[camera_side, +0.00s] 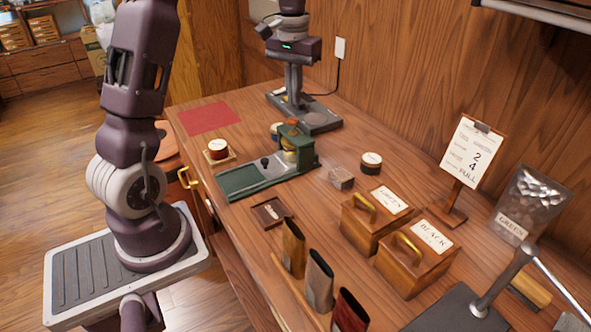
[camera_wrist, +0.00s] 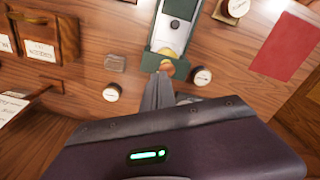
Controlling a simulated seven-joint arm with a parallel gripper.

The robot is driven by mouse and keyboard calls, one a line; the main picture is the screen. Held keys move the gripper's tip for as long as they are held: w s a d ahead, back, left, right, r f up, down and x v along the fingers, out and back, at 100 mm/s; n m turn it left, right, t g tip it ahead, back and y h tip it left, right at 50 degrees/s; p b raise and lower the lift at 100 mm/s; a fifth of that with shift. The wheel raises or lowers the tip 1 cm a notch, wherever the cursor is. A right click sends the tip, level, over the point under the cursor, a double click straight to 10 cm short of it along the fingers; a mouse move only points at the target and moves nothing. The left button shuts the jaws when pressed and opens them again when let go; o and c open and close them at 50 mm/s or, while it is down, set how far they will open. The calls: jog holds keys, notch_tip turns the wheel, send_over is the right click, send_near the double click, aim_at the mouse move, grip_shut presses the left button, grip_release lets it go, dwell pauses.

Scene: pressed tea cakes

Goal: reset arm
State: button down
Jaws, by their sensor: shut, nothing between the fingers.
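My gripper (camera_side: 293,92) is at the back of the wooden bench in the side view, pointing down with a green light lit on its hand. Its fingers look closed together and hold nothing; they also show in the wrist view (camera_wrist: 161,78). The gripper is beyond the green press (camera_side: 240,180), which has a pale round part and an orange-brown knob at its far end. In the wrist view the press (camera_wrist: 170,50) lies just past the fingertips. Whether the fingers touch anything below is hard to tell.
A dark grey device base (camera_side: 318,122) is under my gripper. A red mat (camera_side: 210,118), small round tins, a small block (camera_side: 341,178), lidded boxes labelled GREEN (camera_side: 365,225) and BLACK (camera_side: 405,265), and a sign (camera_side: 472,150) stand around. Three upright holders (camera_side: 318,280) line the front edge.

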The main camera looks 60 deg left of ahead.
jog(key=s+d+r+m+t, duration=0.2)
jog(key=s+d+r, duration=0.45)
jog(key=d, duration=0.35)
jog(key=s+d+m+t, duration=0.1)
jog(key=s+d+m, duration=0.1)
jog(key=s+d, duration=0.3)
jog(key=s+d+m+t, duration=0.1)
jog(key=s+d, duration=0.4)
jog(key=s, duration=0.6)
jog(key=shift+s+d+f+m+t, duration=0.25)
jog(key=shift+m+t, duration=0.15)
jog(key=shift+t, duration=0.3)
jog(key=shift+w+r, duration=0.1)
